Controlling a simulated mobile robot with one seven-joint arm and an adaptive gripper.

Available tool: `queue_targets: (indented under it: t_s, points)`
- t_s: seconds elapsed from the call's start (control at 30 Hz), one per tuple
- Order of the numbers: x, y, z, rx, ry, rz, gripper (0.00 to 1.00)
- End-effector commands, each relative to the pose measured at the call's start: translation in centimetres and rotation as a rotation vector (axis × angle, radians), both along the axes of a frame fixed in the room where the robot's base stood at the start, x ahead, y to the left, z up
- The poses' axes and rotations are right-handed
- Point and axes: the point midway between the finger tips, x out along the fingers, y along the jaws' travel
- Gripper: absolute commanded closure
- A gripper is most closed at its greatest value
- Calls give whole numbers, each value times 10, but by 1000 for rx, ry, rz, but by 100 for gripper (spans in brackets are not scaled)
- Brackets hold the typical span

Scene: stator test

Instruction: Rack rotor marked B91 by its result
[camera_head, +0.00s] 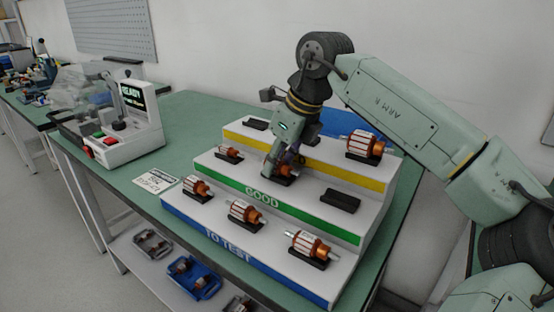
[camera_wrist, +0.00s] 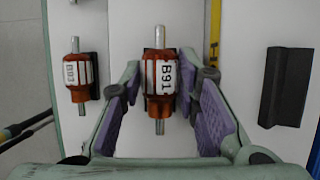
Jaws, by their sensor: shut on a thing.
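The rotor marked B91 (camera_wrist: 161,84) has copper windings and a white label; it shows upright in the wrist view between my gripper's purple pads. My gripper (camera_wrist: 160,120) is shut on it. In the head view my gripper (camera_head: 284,166) points down at the middle of the green-edged GOOD tier (camera_head: 262,199), with the rotor (camera_head: 287,170) partly hidden beneath it. I cannot tell whether the rotor rests in a cradle or is just above it.
Several rotors sit on the rack, including one on the top tier (camera_head: 365,145). Empty cradles show on the GOOD tier (camera_head: 340,200) and top tier (camera_head: 255,124). A tester (camera_head: 122,125) with a READY screen and a card (camera_head: 156,178) are on the left of the bench.

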Motion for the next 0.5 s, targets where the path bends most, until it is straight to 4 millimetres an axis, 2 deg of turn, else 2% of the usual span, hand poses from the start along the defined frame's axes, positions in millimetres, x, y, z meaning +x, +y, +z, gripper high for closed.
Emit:
queue_targets:
  t_s: [0.27,0.3,0.5]
  points:
    - [0,0,-1,1,-1,0,100]
    - [0,0,-1,1,-1,0,70]
    - [0,0,-1,1,-1,0,57]
